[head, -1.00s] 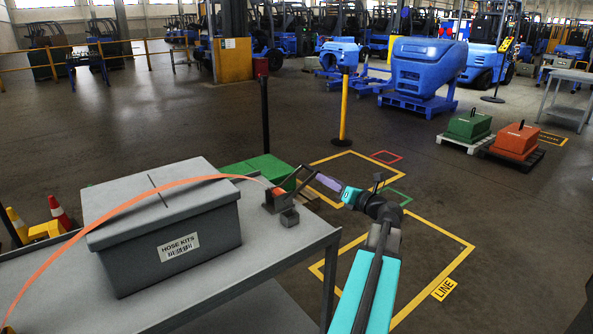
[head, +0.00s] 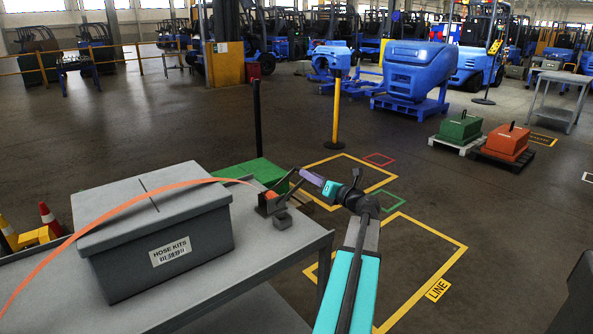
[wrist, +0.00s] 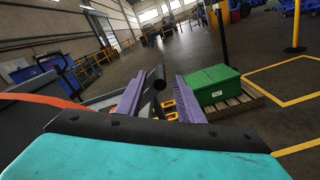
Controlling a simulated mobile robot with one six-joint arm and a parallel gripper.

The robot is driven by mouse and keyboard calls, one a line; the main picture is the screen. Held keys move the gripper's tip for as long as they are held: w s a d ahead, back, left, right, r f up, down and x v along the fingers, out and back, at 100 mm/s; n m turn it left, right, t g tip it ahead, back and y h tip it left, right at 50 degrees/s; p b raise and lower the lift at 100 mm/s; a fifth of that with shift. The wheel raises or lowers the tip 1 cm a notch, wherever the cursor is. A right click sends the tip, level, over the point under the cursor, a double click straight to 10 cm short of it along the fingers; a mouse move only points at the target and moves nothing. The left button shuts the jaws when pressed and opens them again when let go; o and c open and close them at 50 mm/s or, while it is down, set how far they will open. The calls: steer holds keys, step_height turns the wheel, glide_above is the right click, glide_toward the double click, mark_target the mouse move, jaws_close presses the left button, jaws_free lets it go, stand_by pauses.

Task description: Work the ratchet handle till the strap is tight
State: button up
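The ratchet (head: 268,205) sits at the right end of the grey table, with the orange strap (head: 130,204) running into it over the grey HOSE KITS box (head: 160,235). Its dark handle (head: 288,182) sticks up and to the right. My gripper (head: 312,179), with purple fingers, is at the upper end of the handle. In the wrist view, the dark round handle end (wrist: 156,78) shows between the two spread fingers of my gripper (wrist: 162,96). The gripper looks open, with a gap at the right finger. The ratchet body is mostly hidden there.
A green box (head: 250,173) stands on a pallet behind the table. A black post (head: 257,120) and a yellow post (head: 336,110) stand beyond. Green (head: 460,128) and orange (head: 507,142) weights sit on pallets at right. The yellow-marked floor right of the table is clear.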

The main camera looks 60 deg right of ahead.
mark_target(296, 168)
steer(key=x, duration=0.8)
steer(key=shift+w, duration=0.25)
steer(key=shift+c, duration=0.4)
jaws_close()
steer(key=shift+s+a+f, duration=0.1)
steer(key=shift+s+a, duration=0.05)
steer(key=shift+a, duration=0.15)
steer(key=shift+d, duration=0.25)
steer(key=shift+w+a, duration=0.1)
steer(key=shift+w, duration=0.15)
